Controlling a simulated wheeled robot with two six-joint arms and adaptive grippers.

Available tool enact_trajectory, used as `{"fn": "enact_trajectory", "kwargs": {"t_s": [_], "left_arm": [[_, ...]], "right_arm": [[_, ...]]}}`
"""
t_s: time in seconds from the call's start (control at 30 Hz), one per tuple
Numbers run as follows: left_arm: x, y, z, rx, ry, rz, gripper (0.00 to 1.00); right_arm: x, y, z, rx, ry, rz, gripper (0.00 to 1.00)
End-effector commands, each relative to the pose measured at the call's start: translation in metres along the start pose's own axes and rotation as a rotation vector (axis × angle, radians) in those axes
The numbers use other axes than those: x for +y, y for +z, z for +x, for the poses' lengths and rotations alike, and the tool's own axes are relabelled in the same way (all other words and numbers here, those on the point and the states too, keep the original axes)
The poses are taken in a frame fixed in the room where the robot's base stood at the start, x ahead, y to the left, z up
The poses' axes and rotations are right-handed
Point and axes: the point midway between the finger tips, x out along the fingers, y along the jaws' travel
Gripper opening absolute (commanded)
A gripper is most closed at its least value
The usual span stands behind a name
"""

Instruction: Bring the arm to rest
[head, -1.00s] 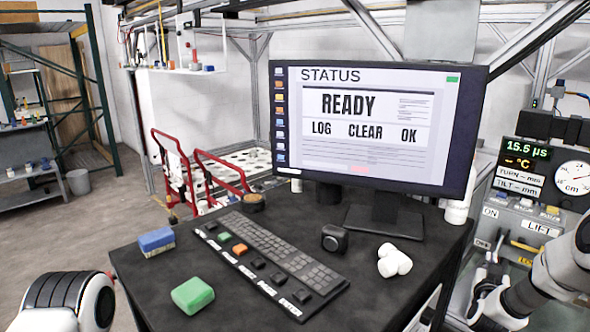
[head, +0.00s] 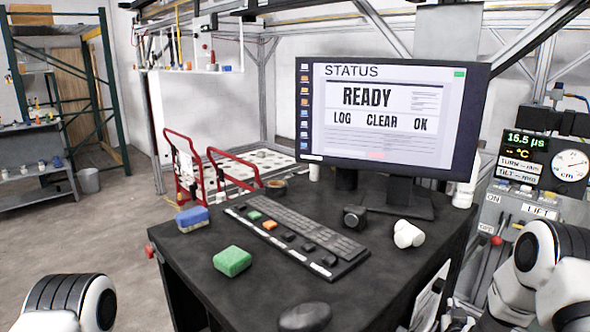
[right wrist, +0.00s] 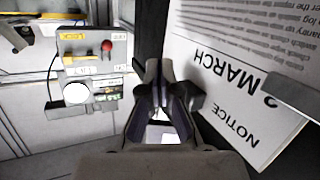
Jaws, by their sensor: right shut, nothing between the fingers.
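My right arm (head: 550,265) comes in at the right edge of the head view, in front of the control panel and beside the black table. My right gripper (right wrist: 158,75) shows in the right wrist view with its fingers together and nothing held. It hangs near a printed notice sheet (right wrist: 235,90), apart from the panel behind. In the head view its fingers are small and hard to make out at the bottom right. Of my left arm (head: 75,303) only a white and black link shows at the lower left; its gripper is out of view.
The black table (head: 205,268) holds a monitor (head: 390,115) reading READY, a keyboard (head: 295,235), a green block (head: 232,261), a blue block (head: 192,218) and a dark mouse (head: 305,316). The control panel (head: 530,185) with levers stands at the right. Floor at the left is open.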

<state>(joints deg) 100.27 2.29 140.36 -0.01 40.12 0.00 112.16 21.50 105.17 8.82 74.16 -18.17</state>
Motion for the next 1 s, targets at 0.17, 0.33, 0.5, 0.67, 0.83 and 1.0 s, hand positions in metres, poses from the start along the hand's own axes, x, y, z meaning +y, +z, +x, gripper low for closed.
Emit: {"fn": "enact_trajectory", "kwargs": {"t_s": [0.17,0.33,0.5,0.67,0.83,1.0], "left_arm": [[0.000,0.000,0.014,0.000,0.000,0.000,0.00],[0.000,0.000,0.027,0.000,0.000,0.000,0.00],[0.000,0.000,0.035,0.000,0.000,0.000,0.00],[0.000,0.000,0.034,0.000,0.000,0.000,0.00],[0.000,0.000,0.034,0.000,0.000,0.000,0.00],[0.000,0.000,0.034,0.000,0.000,0.000,0.00]], "right_arm": [[-0.050,0.087,-0.048,-0.192,-0.137,-0.080,0.00],[-0.089,0.197,-0.146,-0.517,-0.310,-0.170,0.00],[-0.089,0.277,-0.274,-0.906,-0.434,-0.249,0.00],[-0.063,0.294,-0.367,-1.208,-0.448,-0.261,0.00],[-0.054,0.298,-0.391,-1.324,-0.411,-0.226,0.00],[-0.055,0.298,-0.390,-1.320,-0.410,-0.224,0.00]]}}
